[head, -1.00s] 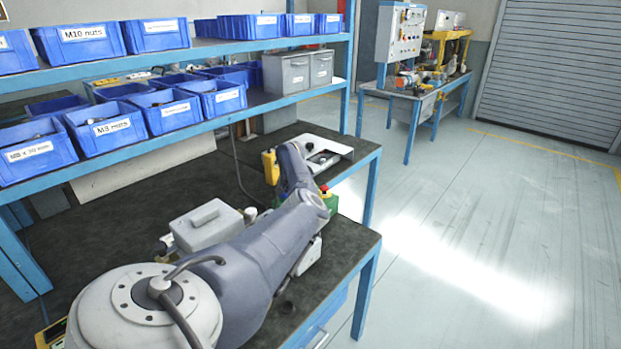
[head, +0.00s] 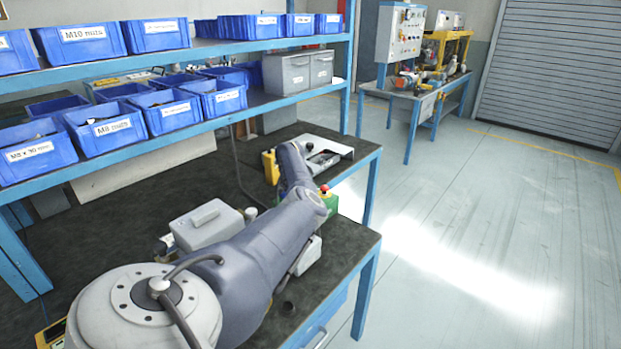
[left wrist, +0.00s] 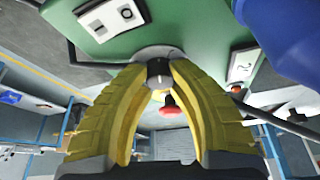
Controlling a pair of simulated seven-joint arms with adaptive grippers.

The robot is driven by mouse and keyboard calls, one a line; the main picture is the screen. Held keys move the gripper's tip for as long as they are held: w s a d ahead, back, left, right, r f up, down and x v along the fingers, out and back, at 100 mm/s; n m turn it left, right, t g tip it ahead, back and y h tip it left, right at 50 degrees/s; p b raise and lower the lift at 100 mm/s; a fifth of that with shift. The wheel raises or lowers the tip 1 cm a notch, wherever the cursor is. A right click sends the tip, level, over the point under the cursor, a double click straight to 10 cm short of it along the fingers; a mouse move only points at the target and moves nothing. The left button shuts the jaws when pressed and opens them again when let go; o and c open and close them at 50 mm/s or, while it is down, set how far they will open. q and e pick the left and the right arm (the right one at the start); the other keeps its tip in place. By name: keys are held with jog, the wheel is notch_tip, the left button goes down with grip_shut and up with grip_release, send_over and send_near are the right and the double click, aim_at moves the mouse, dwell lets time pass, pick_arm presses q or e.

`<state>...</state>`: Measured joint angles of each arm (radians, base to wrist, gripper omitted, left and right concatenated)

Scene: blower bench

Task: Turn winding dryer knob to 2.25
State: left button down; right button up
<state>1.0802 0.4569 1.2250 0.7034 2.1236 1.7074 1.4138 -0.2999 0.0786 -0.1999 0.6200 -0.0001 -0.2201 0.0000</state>
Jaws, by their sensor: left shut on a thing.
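The dryer knob (left wrist: 158,70) is a small dark knob on a round grey base in the left wrist view. It sits on the green face of a box (left wrist: 170,28) between my yellow fingertips. My left gripper (left wrist: 159,64) is closed around the knob, with a finger on each side. I cannot read the knob's setting. A red button (left wrist: 172,108) shows beyond the knob between the fingers. In the head view the green box (head: 331,204) with its red button (head: 324,188) is partly hidden behind my arm, which also hides the gripper. My right gripper is in neither view.
A grey case (head: 207,226) lies on the dark bench (head: 215,178) left of my arm. A yellow item (head: 270,167) and a white tray-like part (head: 335,147) are farther back. Blue bins (head: 107,127) fill the shelves. A blue rounded body (left wrist: 288,30) is near the gripper.

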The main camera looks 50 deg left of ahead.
pick_arm(q)
jog(key=m+h, duration=0.1)
jog(key=m, duration=0.2)
jog(key=shift+a, duration=0.1)
jog(key=shift+m+h, duration=0.3)
jog(key=shift+w+m, duration=0.1)
jog(key=shift+m, duration=0.2)
jog(key=c, duration=1.1)
grip_release()
jog(key=shift+r, duration=0.15)
jog(key=shift+s+a+r, duration=0.1)
jog(key=shift+s+r, duration=0.1)
jog(key=shift+r, duration=0.15)
jog(key=v, duration=1.1)
jog(key=shift+w, duration=0.2)
